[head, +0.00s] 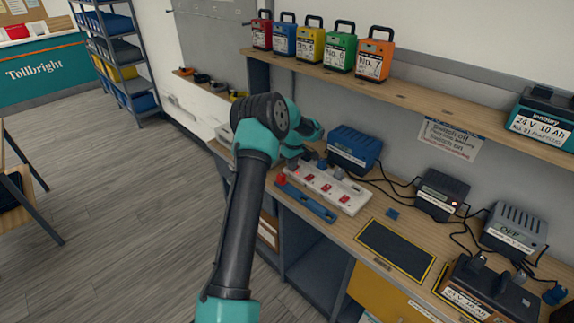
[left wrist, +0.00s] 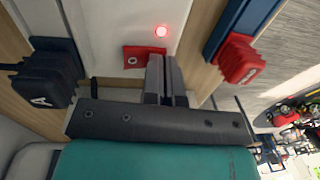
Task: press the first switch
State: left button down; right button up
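A white power strip (head: 352,206) lies on the bench, with several red switches, one near its middle (head: 326,188), and plugs along its far side. My left gripper (head: 290,156) is over the strip's far left end and hides part of it. In the left wrist view my left gripper (left wrist: 167,78) has its two grey fingers together with nothing between them. Their tips overlap the edge of a red switch (left wrist: 140,56); I cannot tell whether they touch it. A lit red light (left wrist: 161,31) is just beyond that switch. My right gripper is not in view.
A black plug marked A (left wrist: 43,80) is left of the fingers. A blue bar (head: 312,205) with a red end lies along the strip's near side. A blue charger (head: 354,148) stands behind. A dark mat (head: 395,248) lies to the right.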

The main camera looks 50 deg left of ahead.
pick_arm(q)
jog(key=shift+w, duration=0.15)
jog(key=shift+w+r, duration=0.25)
jog(key=shift+w, duration=0.4)
jog(key=shift+r, duration=0.1)
notch_tip(320, 180, up, 14)
jog(key=s, duration=0.1)
jog(key=shift+s, duration=0.35)
dwell(0.5)
